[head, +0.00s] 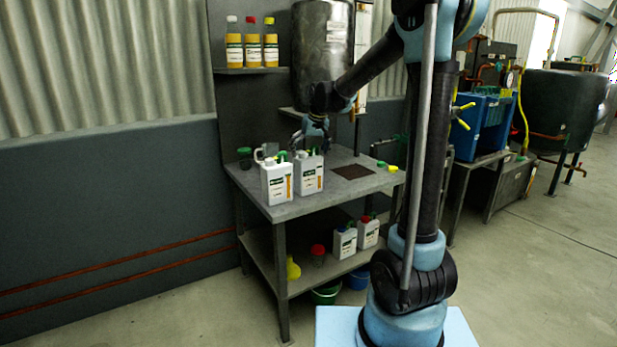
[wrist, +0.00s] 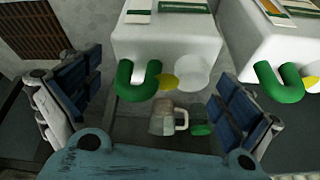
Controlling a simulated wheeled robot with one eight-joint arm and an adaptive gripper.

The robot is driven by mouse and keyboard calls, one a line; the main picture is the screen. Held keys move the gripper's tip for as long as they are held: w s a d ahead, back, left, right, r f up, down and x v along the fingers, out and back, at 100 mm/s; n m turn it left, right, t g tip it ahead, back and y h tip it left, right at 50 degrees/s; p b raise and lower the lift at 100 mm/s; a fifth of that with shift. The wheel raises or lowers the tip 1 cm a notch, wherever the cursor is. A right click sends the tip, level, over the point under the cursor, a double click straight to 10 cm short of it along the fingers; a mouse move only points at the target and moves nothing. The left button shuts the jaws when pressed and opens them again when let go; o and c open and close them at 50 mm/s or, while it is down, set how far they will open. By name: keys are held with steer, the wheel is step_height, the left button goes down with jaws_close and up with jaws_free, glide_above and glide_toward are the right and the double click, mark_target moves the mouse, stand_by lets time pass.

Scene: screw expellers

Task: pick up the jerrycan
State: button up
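Two white jerrycans with printed labels stand upright side by side on the grey workbench, the right one (head: 310,176) and the left one (head: 276,186). My gripper (head: 313,143) is above and just behind the right jerrycan. In the wrist view my gripper (wrist: 155,88) is open, with one finger on each side. Between the fingers is the green handle (wrist: 138,82) of the right jerrycan (wrist: 165,42), with a white cap and yellow piece beside it. The left jerrycan (wrist: 262,42) is at the right, beyond the right finger. Contact with the handle cannot be told.
A grey jug (wrist: 165,118) and a dark green jar (head: 244,153) stand behind the jerrycans. A dark grate (head: 352,171) is set in the workbench (head: 375,184) to the right. Bottles (head: 252,50) stand on a wall shelf. Smaller white cans (head: 345,243) are on the lower shelf.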

steer(key=shift+s, duration=0.1)
steer(key=c, duration=1.7)
